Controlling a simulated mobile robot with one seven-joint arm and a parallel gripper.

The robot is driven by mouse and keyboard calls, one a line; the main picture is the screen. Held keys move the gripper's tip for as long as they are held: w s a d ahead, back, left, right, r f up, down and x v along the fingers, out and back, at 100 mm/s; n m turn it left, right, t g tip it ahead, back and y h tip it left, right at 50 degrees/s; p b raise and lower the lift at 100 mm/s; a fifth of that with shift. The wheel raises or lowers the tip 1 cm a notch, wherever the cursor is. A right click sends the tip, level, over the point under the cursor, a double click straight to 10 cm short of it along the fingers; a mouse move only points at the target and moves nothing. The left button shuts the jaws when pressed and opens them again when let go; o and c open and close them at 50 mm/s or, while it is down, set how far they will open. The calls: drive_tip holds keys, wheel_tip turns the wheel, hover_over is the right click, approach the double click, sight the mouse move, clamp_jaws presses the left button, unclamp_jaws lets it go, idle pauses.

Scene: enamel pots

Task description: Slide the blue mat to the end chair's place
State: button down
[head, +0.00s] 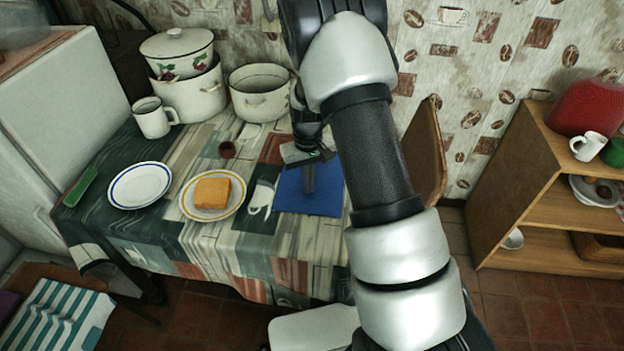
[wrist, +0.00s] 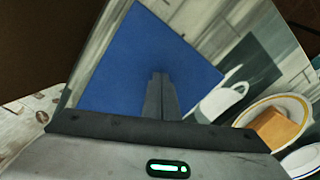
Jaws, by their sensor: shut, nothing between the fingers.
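The blue mat (head: 318,200) lies flat on the table near its right end, partly behind my arm in the head view. In the wrist view the mat (wrist: 140,50) lies under my fingers. My gripper (head: 308,188) is shut and empty, with its fingertips over the mat; I cannot tell whether they touch it. In the wrist view the closed fingers (wrist: 158,80) point at the mat's middle. A wooden chair (head: 424,150) stands at the table's right end, partly hidden by my arm.
Left of the mat is a plate (head: 186,205) with an orange block (head: 212,193). A wooden shelf (head: 515,200) is at right.

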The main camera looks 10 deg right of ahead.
drive_tip(key=shift+f, duration=0.4)
drive_tip(key=shift+w+d+f+b, duration=0.1)
drive_tip(key=shift+w+d+b, duration=0.45)
drive_tip(key=shift+w, duration=1.05)
drive_tip(key=shift+w+d+r+b, duration=0.1)
drive_tip(key=shift+w+d+b, duration=0.1)
drive_tip(key=shift+w+d, duration=1.05)
drive_tip(key=shift+w+d+f+b, duration=0.1)
drive_tip(key=shift+w+d+b, duration=0.25)
drive_tip(key=shift+w, duration=1.65)
wheel_tip(320, 180, up, 7)
drive_tip(key=p, duration=0.4)
drive_tip(key=shift+a, duration=0.1)
